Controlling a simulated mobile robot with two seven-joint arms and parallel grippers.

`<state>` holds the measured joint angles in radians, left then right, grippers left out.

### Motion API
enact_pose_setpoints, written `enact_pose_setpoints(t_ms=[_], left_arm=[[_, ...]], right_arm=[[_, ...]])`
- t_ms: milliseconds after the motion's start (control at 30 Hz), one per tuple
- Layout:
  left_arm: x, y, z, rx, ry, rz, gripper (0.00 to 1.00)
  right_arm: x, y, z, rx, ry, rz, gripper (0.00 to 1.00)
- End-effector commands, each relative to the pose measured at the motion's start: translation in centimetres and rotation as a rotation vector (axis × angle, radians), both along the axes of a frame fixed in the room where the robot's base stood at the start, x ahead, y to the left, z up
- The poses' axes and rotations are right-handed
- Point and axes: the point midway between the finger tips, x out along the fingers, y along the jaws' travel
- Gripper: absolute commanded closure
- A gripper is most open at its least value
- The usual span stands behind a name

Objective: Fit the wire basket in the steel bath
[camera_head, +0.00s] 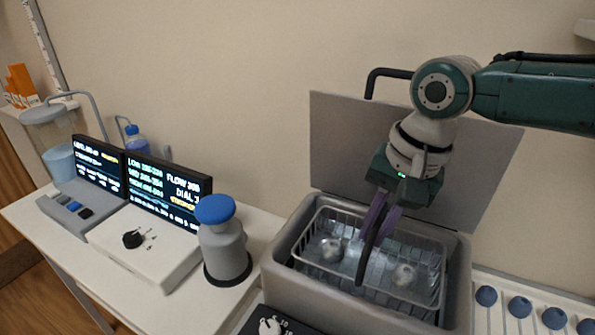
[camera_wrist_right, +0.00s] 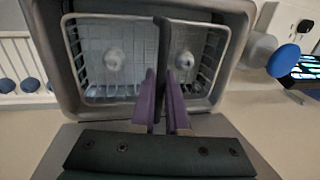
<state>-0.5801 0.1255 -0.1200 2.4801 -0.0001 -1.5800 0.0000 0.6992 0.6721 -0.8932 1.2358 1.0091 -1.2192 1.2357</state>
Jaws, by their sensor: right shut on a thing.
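The wire basket (camera_head: 441,268) sits within the opening of the grey steel bath (camera_head: 284,243), its wire rim near the bath's rim. I cannot tell whether it rests on the bottom. Two pale round things show through it. In the right wrist view the basket (camera_wrist_right: 72,42) lies inside the bath's opening, with the bath's rim (camera_wrist_right: 48,55) around it. My right gripper (camera_head: 374,222) is above the basket, its purple fingers shut on the basket's dark handle (camera_head: 361,270). The fingers also show in the wrist view (camera_wrist_right: 164,98), around the handle. My left gripper is out of view.
The bath's grey lid (camera_head: 335,140) stands open behind it. A grey bottle with a blue cap (camera_head: 215,209) stands left of the bath, beside lit displays (camera_head: 165,190). A rack with blue round tops (camera_head: 520,307) is at right. A dark dial panel (camera_head: 270,326) is in front.

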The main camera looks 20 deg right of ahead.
Motion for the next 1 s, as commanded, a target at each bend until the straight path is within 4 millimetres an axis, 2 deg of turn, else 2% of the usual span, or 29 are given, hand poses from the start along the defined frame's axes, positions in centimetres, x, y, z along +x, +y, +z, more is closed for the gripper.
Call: enact_pose_setpoints(t_ms=[1000], left_arm=[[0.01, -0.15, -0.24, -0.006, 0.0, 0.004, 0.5]], right_arm=[[0.0, 0.01, -0.67, 0.001, -0.001, 0.0, 1.0]])
